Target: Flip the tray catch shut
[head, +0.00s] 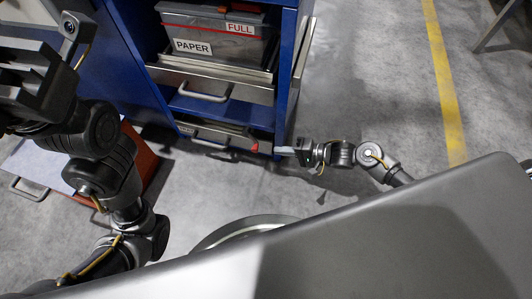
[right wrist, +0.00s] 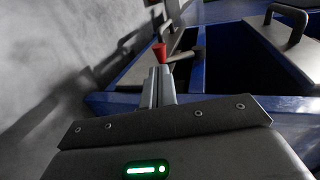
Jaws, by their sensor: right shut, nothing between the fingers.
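The red catch (head: 255,147) is a small knob at the right front edge of the blue cabinet, beside the lower tray (head: 222,133). In the right wrist view the red catch (right wrist: 160,52) shows straight beyond my fingertips, with a dark bar beside it. My right gripper (head: 279,150) points left at the catch, its fingers closed together with nothing between them. In the right wrist view the fingertips (right wrist: 158,78) almost meet the catch; I cannot tell if they touch. My left gripper (head: 30,85) is at the upper left, away from the catch; its fingers are unclear.
The blue cabinet (head: 285,75) holds an upper drawer (head: 215,80) with a grey bin (head: 217,42) labelled PAPER and FULL. A red-sided box (head: 140,165) stands on the floor at the left. The floor right of the cabinet is clear up to a yellow line (head: 441,80).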

